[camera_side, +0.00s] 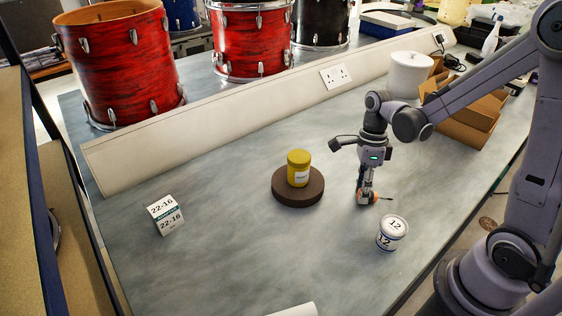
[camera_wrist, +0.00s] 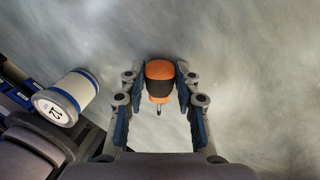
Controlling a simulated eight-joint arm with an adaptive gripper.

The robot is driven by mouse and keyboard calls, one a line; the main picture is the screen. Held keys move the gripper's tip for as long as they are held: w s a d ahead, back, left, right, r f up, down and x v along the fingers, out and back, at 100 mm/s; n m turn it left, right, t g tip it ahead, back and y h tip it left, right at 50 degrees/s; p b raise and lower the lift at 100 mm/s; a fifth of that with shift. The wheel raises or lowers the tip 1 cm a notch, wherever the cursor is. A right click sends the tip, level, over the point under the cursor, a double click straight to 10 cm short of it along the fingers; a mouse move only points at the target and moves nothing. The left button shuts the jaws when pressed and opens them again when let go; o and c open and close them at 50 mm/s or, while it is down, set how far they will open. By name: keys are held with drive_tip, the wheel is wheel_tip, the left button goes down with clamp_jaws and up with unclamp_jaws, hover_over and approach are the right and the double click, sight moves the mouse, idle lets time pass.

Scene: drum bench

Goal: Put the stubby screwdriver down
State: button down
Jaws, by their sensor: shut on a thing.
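The stubby screwdriver (camera_wrist: 159,82) has an orange and black handle and a short dark shaft. In the wrist view my gripper (camera_wrist: 160,78) is shut on its handle, with one finger on each side. In the side view my gripper (camera_side: 367,195) points down at the right of the bench, with the screwdriver (camera_side: 374,197) between its fingertips and the shaft pointing right. The screwdriver is low, close to the bench top (camera_side: 240,255). I cannot tell whether it touches the surface.
A white tub marked 12 (camera_side: 391,234) stands just in front of my gripper. A yellow jar (camera_side: 299,168) stands on a round brown base (camera_side: 297,197) to the left. A box marked 22-16 (camera_side: 165,215) is far left. Cardboard boxes (camera_side: 470,118) stand behind. The bench between is clear.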

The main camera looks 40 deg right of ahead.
drive_tip(key=shift+f, duration=0.1)
drive_tip(key=c, duration=1)
unclamp_jaws()
wheel_tip(320, 180, up, 12)
drive_tip(key=w+d, duration=0.2)
drive_tip(key=s+a+n+t, duration=0.1)
drive_tip(key=a+n+t, duration=0.1)
drive_tip(key=n, duration=0.7)
drive_tip(key=s+a+r+n+t+h, duration=0.1)
drive_tip(key=n+t, duration=0.3)
drive_tip(key=n, duration=0.5)
drive_tip(key=s+a+n+t, duration=0.1)
drive_tip(key=a+n, duration=0.3)
drive_tip(key=n, duration=0.4)
drive_tip(key=shift+s+r+n+t+h, duration=0.2)
drive_tip(key=shift+s+n+t+h, duration=0.15)
drive_tip(key=shift+t, duration=0.55)
